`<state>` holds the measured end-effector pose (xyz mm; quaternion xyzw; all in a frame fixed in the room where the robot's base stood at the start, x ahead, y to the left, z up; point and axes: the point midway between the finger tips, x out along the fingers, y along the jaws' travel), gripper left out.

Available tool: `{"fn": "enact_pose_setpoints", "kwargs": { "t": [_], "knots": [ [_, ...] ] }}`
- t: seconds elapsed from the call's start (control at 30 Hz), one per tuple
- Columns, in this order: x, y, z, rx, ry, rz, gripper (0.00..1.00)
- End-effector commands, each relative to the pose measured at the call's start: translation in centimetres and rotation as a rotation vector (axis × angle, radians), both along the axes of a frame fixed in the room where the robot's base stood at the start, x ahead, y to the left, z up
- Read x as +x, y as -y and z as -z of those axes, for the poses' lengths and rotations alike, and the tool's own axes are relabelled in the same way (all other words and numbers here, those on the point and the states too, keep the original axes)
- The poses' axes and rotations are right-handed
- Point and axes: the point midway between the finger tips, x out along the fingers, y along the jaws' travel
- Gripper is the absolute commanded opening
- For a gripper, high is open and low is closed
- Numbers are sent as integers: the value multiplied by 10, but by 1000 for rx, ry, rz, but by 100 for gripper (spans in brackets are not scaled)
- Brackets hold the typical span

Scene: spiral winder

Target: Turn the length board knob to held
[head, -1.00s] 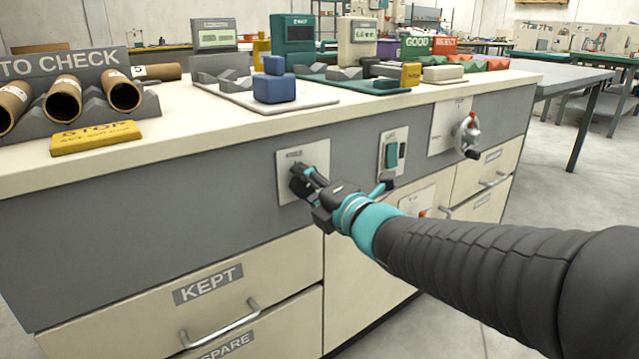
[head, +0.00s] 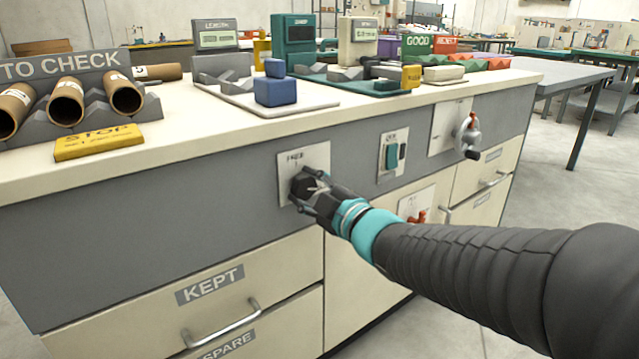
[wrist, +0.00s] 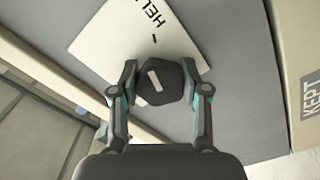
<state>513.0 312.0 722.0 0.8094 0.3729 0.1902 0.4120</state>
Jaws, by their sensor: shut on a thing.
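The length board knob (wrist: 172,88) is dark and faceted, with a white line on its face. It sits on a pale plate (wrist: 105,42) with the partly visible lettering "HEL" and a short dark tick. The white line slants much like that tick and lies on the tick's side of the knob. In the head view the plate (head: 290,163) is on the grey front panel, with the knob mostly hidden by my gripper (head: 304,186). In the wrist view my gripper (wrist: 161,76) is shut on the knob, one finger on each side.
A green rocker switch (head: 392,156) on its own plate and a crank handwheel (head: 467,136) are to the right on the panel. The KEPT drawer (head: 215,290) and its handle are below.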

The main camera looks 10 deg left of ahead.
Motion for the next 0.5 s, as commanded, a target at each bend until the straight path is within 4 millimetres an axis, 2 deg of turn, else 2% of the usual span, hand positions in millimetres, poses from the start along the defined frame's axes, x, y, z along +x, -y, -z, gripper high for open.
{"fn": "enact_pose_setpoints", "kwargs": {
  "t": [0.5],
  "knots": [
    [-1,-2,0,140,-162,-3,11]
  ]
}}
